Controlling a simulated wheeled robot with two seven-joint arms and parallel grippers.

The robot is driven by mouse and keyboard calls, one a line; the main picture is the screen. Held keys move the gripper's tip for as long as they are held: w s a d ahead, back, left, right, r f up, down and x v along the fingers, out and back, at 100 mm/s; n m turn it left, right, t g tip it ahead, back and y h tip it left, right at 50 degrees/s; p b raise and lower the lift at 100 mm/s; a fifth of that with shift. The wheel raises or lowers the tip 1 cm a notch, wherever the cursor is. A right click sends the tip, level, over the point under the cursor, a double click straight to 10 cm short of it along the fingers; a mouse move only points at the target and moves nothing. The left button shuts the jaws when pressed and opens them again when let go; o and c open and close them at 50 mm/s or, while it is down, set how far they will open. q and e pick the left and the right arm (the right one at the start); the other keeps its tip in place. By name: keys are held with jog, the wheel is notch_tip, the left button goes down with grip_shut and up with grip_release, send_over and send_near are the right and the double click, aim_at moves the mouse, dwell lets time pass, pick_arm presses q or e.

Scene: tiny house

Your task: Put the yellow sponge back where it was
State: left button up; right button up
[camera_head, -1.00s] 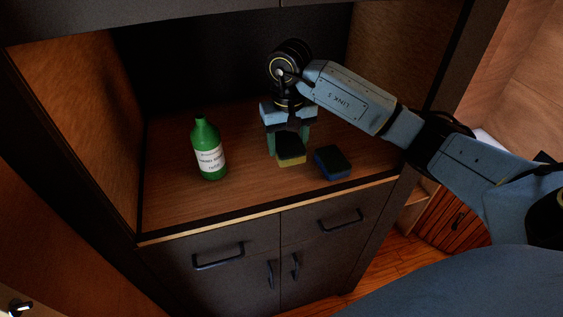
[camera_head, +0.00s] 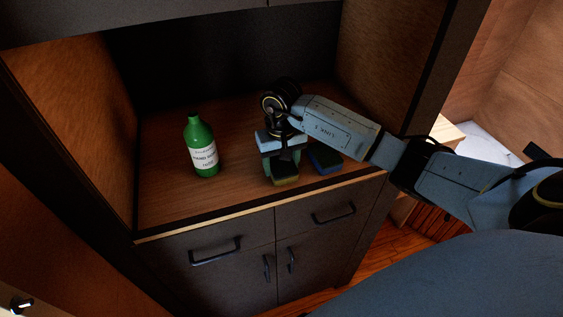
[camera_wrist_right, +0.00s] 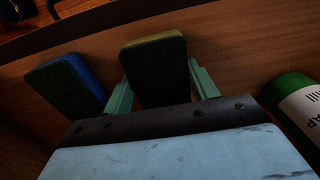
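The yellow sponge, with a dark top (camera_head: 285,171), is at the front of the wooden shelf in the cabinet. My right gripper (camera_head: 283,163) points down over it, one finger on each side. In the right wrist view the sponge (camera_wrist_right: 155,68) sits between the two green fingers (camera_wrist_right: 162,88), which look closed on its sides. I cannot tell whether it touches the shelf. My left gripper is in neither view.
A blue sponge with a dark top (camera_head: 325,158) lies just right of the yellow one. A green soap bottle (camera_head: 201,147) stands upright to the left. The shelf's front edge (camera_head: 240,212) is close. Clear shelf (camera_head: 165,185) lies around the bottle.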

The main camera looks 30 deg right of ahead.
aim_at(281, 164)
jog(key=o, duration=0.4)
jog(key=shift+o, duration=0.2)
jog(key=shift+r, duration=0.1)
notch_tip(281, 164, up, 12)
jog(key=b, duration=0.1)
jog(key=shift+b, duration=0.3)
